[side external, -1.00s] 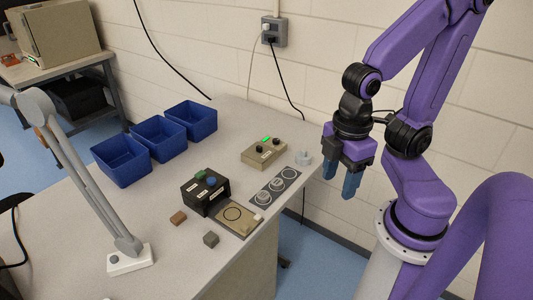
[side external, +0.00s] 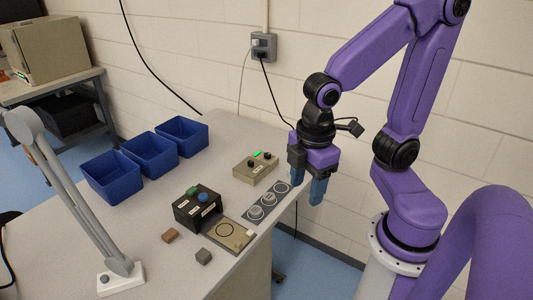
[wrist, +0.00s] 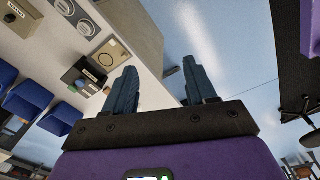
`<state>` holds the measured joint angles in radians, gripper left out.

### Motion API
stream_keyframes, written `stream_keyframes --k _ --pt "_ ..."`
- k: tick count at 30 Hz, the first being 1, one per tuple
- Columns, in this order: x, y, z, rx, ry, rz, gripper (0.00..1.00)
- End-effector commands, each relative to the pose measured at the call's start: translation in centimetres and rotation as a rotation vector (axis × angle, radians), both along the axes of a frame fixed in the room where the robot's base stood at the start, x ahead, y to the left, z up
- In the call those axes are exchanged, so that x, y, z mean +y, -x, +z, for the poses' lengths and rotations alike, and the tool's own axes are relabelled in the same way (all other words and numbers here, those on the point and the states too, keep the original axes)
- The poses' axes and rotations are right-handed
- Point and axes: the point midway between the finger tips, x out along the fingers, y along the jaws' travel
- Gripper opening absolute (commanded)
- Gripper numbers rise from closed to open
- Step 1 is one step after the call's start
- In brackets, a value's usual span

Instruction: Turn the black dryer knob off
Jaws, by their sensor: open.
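A beige control box (side external: 257,172) with a lit green indicator and two black knobs stands on the table in the side view. The left black knob (side external: 250,163) and the right black knob (side external: 267,156) are upright on its top. Their labels are too small to read, so I cannot tell which is the dryer knob. My gripper (side external: 308,190) is open and empty, pointing down at the table's right edge, right of the box and apart from it. In the wrist view my gripper (wrist: 160,84) shows two separate fingers with nothing between them; part of a beige box (wrist: 18,18) shows top left.
A black press (side external: 197,209) with green and blue buttons stands in front of the box.

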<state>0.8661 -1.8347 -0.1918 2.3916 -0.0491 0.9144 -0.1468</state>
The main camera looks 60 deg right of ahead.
Motion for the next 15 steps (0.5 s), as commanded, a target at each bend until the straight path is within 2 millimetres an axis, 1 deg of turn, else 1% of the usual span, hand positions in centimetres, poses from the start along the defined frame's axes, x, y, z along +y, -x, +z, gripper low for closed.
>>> stream_keyframes --k 1,4,5,6,8,9,11,12,14,15 --pt "0.3 -2.2 0.0 -0.010 0.016 0.008 0.56" --pt "0.3 -6.6 0.0 -0.030 0.050 0.048 0.56" --pt "0.2 -7.9 0.0 -0.035 0.061 0.059 0.56" --pt "-0.1 -9.7 -0.1 -0.041 0.076 0.075 0.56" --pt "-0.7 -12.4 -0.3 -0.048 0.100 0.099 0.56" --pt "-1.2 -14.1 -0.5 -0.050 0.116 0.115 0.56" --pt "-2.3 -16.8 -0.9 -0.051 0.141 0.139 0.56" --pt "-3.1 -18.5 -1.1 -0.051 0.159 0.155 0.56" --pt "-4.6 -21.0 -1.6 -0.048 0.185 0.179 0.56" --pt "-5.7 -22.5 -2.0 -0.043 0.203 0.194 0.56"
